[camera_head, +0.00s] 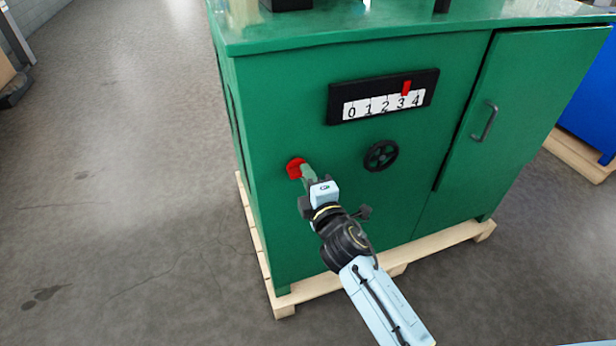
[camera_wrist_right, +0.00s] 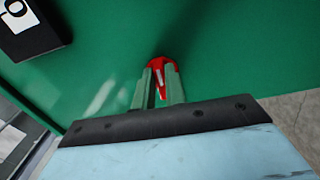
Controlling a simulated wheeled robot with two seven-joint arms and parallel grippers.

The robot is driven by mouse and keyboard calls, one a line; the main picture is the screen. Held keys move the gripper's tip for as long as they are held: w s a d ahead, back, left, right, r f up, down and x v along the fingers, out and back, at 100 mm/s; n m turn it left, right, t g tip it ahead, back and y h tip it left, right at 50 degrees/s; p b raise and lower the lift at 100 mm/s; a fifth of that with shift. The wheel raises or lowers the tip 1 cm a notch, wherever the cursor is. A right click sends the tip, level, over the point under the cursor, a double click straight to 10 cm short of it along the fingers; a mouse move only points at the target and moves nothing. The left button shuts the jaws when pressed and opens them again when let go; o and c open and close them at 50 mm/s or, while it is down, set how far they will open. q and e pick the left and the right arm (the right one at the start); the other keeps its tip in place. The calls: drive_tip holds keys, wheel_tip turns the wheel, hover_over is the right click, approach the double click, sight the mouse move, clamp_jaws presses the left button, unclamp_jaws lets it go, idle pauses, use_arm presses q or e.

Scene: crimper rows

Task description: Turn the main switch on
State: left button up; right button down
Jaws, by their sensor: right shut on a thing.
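The main switch (camera_head: 295,168) is a red rotary knob on the front of the green machine, left of the handwheel. In the right wrist view the red switch (camera_wrist_right: 161,64) shows between and beyond the fingertips, with a white mark on its handle. My right gripper (camera_head: 305,172) reaches the switch from the lower right. In the right wrist view its two fingers (camera_wrist_right: 160,88) are shut on the switch handle, which appears slightly tilted. The fingers hide part of the switch. My left gripper is not in view.
The green machine cabinet (camera_head: 270,235) stands on a wooden pallet (camera_head: 284,308). A black handwheel (camera_head: 381,156) and a 0-to-4 scale (camera_head: 383,97) with a red pointer near 3 and 4 are on its front. A door handle (camera_head: 484,120) is at the right. The floor at left is clear.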

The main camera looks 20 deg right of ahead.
drive_tip(key=c, duration=1.4)
unclamp_jaws()
drive_tip(key=shift+c, duration=0.2)
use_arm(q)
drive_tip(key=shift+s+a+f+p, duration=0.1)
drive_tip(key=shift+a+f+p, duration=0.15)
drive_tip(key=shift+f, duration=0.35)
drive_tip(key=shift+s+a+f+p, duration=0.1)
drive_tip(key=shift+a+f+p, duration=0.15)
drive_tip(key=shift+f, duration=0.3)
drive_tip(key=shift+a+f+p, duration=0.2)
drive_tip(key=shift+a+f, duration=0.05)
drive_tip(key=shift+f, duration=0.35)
use_arm(e)
drive_tip(key=s, duration=1.3)
drive_tip(key=shift+s+d, duration=0.2)
drive_tip(key=shift+d, duration=0.05)
